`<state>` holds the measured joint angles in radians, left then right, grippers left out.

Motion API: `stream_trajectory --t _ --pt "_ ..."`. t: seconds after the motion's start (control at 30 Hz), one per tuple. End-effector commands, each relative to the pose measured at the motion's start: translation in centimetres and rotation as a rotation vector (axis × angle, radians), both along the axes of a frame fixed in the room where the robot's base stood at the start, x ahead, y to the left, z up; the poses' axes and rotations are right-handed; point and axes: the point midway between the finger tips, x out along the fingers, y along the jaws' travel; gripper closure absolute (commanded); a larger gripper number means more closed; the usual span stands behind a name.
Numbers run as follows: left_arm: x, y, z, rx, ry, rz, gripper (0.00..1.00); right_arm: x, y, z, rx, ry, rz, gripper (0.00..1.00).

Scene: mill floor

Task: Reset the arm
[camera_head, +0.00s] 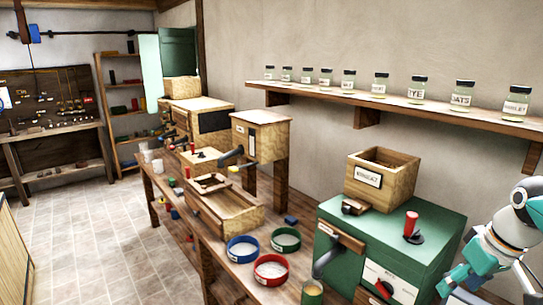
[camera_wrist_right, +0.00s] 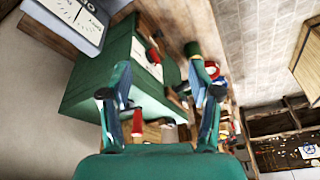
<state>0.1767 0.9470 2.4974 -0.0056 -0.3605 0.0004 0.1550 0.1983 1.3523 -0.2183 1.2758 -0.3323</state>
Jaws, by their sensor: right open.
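My right arm comes in at the right edge of the head view. Its teal right gripper (camera_head: 462,281) is beside the right end of the green mill cabinet (camera_head: 433,236), partly cut off by the frame. In the right wrist view the two teal fingers of the right gripper (camera_wrist_right: 157,72) stand wide apart with nothing between them. The green cabinet (camera_wrist_right: 88,80) lies beyond them in that view. I cannot tell the exact gap between gripper and cabinet. My left gripper does not show in either view.
The cabinet carries a wooden hopper box (camera_head: 378,178) and a red-handled lever (camera_head: 411,226). Blue, green and red bowls (camera_head: 270,270) and a wooden tray (camera_head: 225,210) stand on the bench. A shelf (camera_head: 400,103) of jars runs along the wall. The tiled floor (camera_head: 85,240) at left is clear.

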Motion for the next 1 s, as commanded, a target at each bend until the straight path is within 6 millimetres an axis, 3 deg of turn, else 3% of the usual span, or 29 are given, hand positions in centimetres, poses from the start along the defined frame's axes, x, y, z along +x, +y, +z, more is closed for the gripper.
stream_trajectory --t 0.27,0.47,0.57,0.7,0.83,1.0 --pt "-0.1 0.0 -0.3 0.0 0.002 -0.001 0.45 2.7 4.1 -10.3 0.061 0.038 0.005 0.38" --pt "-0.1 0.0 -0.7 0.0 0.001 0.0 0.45 2.1 10.2 -23.2 0.152 0.096 -0.021 0.38" --pt "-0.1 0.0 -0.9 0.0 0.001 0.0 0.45 -0.2 13.6 -29.7 0.199 0.131 -0.054 0.38" --pt "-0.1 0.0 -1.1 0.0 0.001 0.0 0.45 -5.7 18.2 -37.5 0.259 0.19 -0.122 0.38" --pt "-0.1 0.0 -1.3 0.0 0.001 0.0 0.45 -11.8 21.4 -42.3 0.294 0.241 -0.192 0.38" --pt "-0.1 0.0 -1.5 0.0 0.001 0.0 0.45 -17.7 23.4 -44.9 0.308 0.283 -0.264 0.38"
